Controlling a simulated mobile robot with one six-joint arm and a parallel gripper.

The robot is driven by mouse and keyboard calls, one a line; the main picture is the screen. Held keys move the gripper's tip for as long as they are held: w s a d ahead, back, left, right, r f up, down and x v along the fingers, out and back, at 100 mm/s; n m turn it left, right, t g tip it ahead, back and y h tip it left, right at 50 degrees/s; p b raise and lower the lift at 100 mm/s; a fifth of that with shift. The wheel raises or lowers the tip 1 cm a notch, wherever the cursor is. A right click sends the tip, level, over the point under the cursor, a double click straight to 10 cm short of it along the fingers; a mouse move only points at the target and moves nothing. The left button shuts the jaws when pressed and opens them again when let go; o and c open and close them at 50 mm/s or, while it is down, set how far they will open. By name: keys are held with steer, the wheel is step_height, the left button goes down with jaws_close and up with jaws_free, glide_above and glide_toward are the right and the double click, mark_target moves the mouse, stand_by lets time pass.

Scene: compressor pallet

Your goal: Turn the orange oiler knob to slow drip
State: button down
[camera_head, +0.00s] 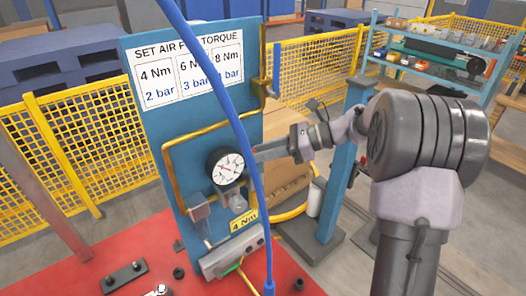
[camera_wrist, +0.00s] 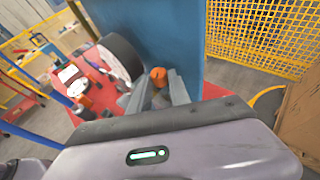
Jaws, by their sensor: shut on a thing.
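The orange oiler knob (camera_wrist: 159,76) shows in the wrist view, in front of the blue panel (camera_wrist: 182,35). My gripper (camera_wrist: 157,90) has one grey finger on each side of the knob and is shut on it. In the head view my gripper (camera_head: 258,152) reaches in from the right, with its fingertips beside the round pressure gauge (camera_head: 226,167). The knob cannot be made out there. The angle of the knob and any drip marking are too small to read.
The gauge's dark rim (camera_wrist: 121,57) stands close left of my fingers in the wrist view. A blue hose (camera_head: 243,140) hangs across the panel in the head view. Brass pipe (camera_head: 171,180) runs on the panel. A red table top (camera_head: 100,262) lies below.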

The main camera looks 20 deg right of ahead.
steer(key=c, duration=1.3)
jaws_free()
steer(key=shift+c, duration=0.2)
steer(key=shift+o, duration=0.7)
steer(key=shift+s+r, duration=0.1)
